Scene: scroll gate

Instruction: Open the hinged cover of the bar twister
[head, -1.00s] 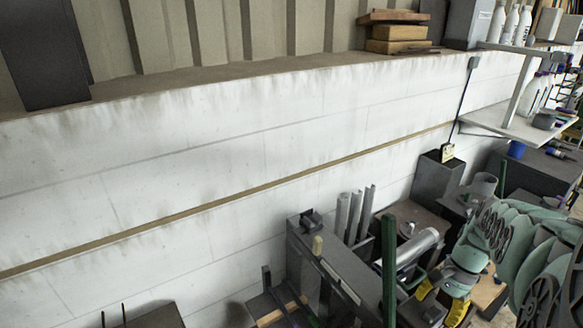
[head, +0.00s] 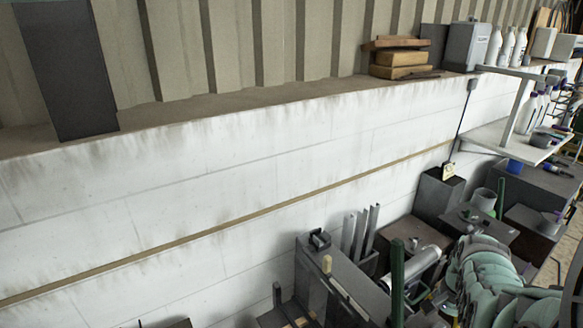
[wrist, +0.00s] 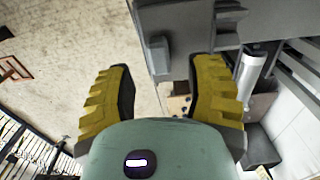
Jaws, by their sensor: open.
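My gripper (wrist: 163,85) shows in the wrist view with its two yellow ribbed fingers wide apart and nothing held between them. Beyond the fingertips, a grey machine (wrist: 185,22) fills the top middle, with a small grey block (wrist: 159,55) on its edge between the fingers. I cannot tell whether this is the bar twister's cover. In the head view, a long dark grey machine (head: 345,280) with a tan-ended handle (head: 326,264) stands by the wall. I cannot tell for sure which machine is the bar twister. My green arm hides part of the lower right.
A white wall (head: 200,200) runs behind the machines. Several grey upright bars (head: 360,232), a green post (head: 397,280) and a light grey cylinder (head: 422,265) crowd the space beside my arm. Pale floor (wrist: 70,45) lies open at the left of the wrist view.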

